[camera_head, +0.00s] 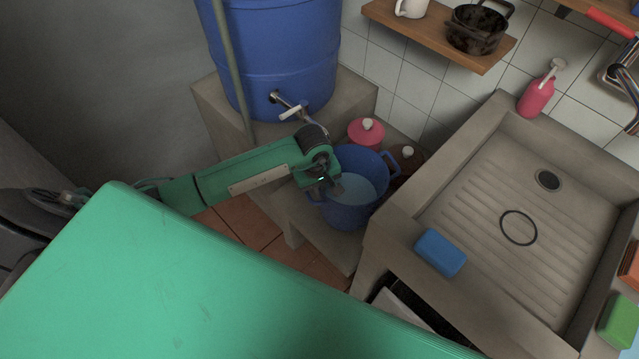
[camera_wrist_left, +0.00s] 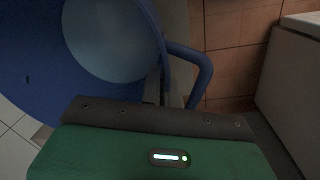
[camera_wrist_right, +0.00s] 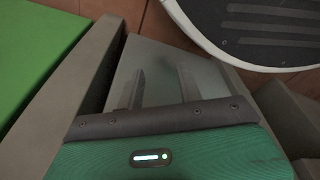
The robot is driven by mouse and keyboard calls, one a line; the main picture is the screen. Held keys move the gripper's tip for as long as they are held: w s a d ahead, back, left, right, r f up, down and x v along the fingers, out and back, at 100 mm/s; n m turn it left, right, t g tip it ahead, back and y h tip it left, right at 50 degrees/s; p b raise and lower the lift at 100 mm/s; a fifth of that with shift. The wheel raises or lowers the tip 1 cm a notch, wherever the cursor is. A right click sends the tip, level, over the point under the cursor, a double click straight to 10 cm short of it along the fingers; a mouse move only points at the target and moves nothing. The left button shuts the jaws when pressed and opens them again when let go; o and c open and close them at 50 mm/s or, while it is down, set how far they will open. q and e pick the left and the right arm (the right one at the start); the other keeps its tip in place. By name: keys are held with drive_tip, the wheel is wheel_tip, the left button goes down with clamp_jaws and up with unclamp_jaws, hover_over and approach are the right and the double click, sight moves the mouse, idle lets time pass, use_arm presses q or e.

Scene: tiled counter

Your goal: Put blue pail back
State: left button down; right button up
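The blue pail (camera_head: 346,217) shows in the head view below the tap of a blue barrel, beside the sink. Pale, water-like contents show inside it. My left gripper (camera_head: 333,186) is at the pail's left rim, near one side handle. The left wrist view shows the pail (camera_wrist_left: 35,70) close up, with its blue handle (camera_wrist_left: 203,75) to the right; the fingertips are dark and mostly hidden there, so their grip is unclear. My right gripper (camera_wrist_right: 161,88) is open and empty in the right wrist view, its two fingers apart.
The blue barrel (camera_head: 285,50) with its tap (camera_head: 290,106) stands on a concrete block. A pink-lidded pot (camera_head: 365,133) and a brown pot (camera_head: 409,158) stand close behind the pail. The concrete sink (camera_head: 480,215) is to the right, with a blue sponge (camera_head: 440,252) on its edge.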

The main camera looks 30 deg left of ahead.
use_arm(q)
drive_tip(key=shift+w+f, duration=0.1)
drive_tip(key=shift+f, duration=1.6)
use_arm(e)
drive_tip(key=shift+s+f, duration=0.1)
drive_tip(key=shift+s, duration=0.05)
use_arm(q)
drive_tip(key=shift+f, duration=0.1)
drive_tip(key=c, duration=1.7)
unclamp_jaws()
drive_tip(key=shift+s+f, duration=0.1)
drive_tip(key=shift+s, duration=0.1)
use_arm(e)
drive_tip(key=shift+w+r, duration=0.25)
drive_tip(key=shift+s, duration=0.1)
